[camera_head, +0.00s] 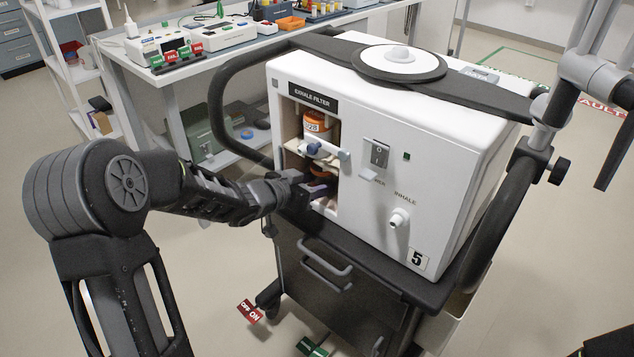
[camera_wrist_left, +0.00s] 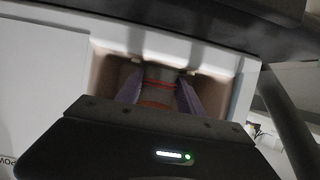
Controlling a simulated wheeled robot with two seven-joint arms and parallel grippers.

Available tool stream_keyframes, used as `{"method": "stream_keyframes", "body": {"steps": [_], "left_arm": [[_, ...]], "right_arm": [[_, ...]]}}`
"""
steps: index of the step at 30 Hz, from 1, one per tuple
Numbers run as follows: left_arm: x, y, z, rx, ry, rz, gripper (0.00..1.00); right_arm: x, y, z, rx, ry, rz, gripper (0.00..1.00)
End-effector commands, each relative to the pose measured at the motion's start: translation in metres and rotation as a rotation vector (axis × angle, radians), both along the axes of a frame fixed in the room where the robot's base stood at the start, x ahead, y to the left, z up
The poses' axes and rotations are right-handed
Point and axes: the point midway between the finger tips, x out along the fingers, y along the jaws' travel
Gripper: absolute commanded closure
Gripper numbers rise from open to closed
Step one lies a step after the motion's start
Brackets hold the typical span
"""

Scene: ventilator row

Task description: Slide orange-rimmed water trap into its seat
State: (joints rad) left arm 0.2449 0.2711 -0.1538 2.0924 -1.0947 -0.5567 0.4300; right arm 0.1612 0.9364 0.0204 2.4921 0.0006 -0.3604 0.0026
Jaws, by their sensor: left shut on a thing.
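The orange-rimmed water trap (camera_head: 320,173) shows only in part, in the lower opening of the white ventilator's front, below the exhale filter. My left gripper (camera_head: 318,189) reaches into that opening from the left and is shut on the trap. In the left wrist view, the two purple fingers (camera_wrist_left: 160,97) stand on either side of the trap (camera_wrist_left: 158,88), inside the recess. The seat behind the trap is hidden, and I cannot tell whether the trap touches it. My right gripper is not in view.
The white ventilator (camera_head: 440,165) stands on a dark cart with a curved side rail (camera_head: 215,100). An orange exhale filter (camera_head: 318,128) and a blue-knobbed latch (camera_head: 322,150) sit above the trap. A bench (camera_head: 250,45) with equipment stands behind. Floor is open at left front.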

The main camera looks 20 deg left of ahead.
Motion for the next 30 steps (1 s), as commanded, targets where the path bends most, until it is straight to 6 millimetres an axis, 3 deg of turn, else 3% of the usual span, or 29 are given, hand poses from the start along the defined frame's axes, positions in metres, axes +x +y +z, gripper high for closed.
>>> {"method": "stream_keyframes", "body": {"steps": [11,12,20,25,30], "left_arm": [[0.0,0.0,-0.001,-0.001,0.0,0.0,1.0],[0.0,0.0,-0.001,-0.001,0.0,0.0,0.53],[0.0,0.0,-0.001,0.0,0.0,0.0,0.31],[-0.009,0.004,0.004,0.0,0.0,0.002,0.3],[-0.031,0.011,0.016,0.0,0.0,0.003,0.3]], "right_arm": [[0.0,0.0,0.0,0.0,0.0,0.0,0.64],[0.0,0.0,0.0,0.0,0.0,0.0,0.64],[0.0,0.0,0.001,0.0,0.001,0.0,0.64],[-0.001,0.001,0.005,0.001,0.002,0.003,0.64],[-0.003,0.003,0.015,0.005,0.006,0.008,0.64]]}}
